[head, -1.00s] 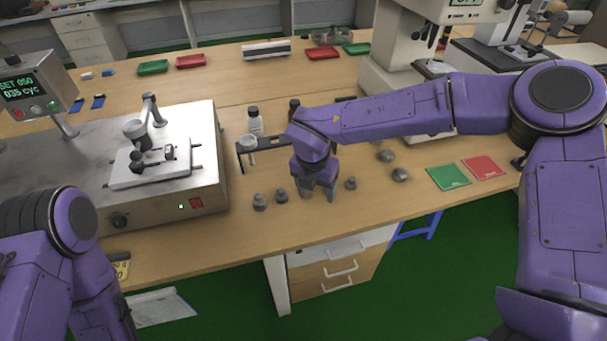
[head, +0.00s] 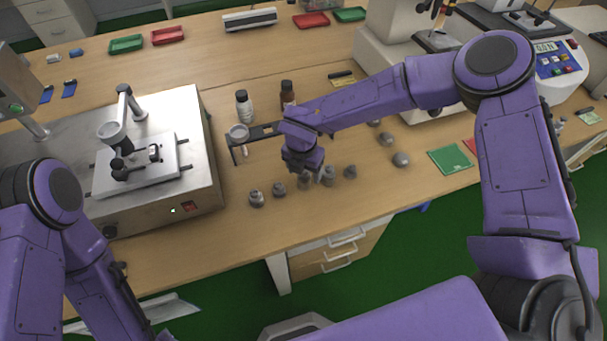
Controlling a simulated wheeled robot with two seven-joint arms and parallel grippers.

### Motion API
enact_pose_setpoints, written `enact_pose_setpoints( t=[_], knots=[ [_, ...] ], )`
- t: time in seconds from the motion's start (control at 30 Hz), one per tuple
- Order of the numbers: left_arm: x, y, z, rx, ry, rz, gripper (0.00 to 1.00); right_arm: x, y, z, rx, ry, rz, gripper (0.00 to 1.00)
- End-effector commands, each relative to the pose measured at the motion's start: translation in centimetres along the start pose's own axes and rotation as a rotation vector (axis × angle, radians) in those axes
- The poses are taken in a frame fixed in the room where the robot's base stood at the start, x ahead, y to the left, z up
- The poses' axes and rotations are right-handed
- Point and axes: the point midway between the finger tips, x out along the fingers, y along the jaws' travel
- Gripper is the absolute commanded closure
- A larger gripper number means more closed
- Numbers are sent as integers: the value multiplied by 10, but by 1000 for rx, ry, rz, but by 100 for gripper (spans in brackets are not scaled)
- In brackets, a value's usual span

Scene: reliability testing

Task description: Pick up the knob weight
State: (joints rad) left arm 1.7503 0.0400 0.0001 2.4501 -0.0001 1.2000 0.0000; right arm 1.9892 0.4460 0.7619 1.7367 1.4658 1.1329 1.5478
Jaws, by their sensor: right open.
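Several small grey knob weights stand in a slanting row near the front of the table; the leftmost (head: 256,198), a second one (head: 278,190) and the right end one (head: 350,171) show clearly. Two middle weights (head: 305,182) stand close under my right gripper (head: 314,172), partly hidden by it. My right gripper points down at the row and is open; its fingertips are small and hard to make out, and I see no weight held. I cannot tell which weight is the task's one. My left gripper is out of view.
A metal test machine (head: 160,205) stands left. A green mat (head: 450,159) lies right. The front strip of table is clear.

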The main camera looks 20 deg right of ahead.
Motion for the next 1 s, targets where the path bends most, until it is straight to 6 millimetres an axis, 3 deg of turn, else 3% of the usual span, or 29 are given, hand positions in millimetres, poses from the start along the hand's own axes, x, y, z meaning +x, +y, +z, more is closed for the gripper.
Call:
enact_pose_setpoints(
  t=[0.13,0.33,0.5,0.57,0.87,1.0],
  knots=[
    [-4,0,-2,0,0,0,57,15,2,0,-2,-1,2,31],
    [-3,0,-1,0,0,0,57,17,2,0,-3,-1,3,31],
    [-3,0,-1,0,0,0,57,17,2,0,-3,-1,3,86],
    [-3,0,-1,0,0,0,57,17,2,0,-3,-1,3,100],
    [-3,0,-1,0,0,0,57,14,3,1,-3,-2,5,100],
    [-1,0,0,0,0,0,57,5,3,2,-1,-3,5,100]
  ],
)
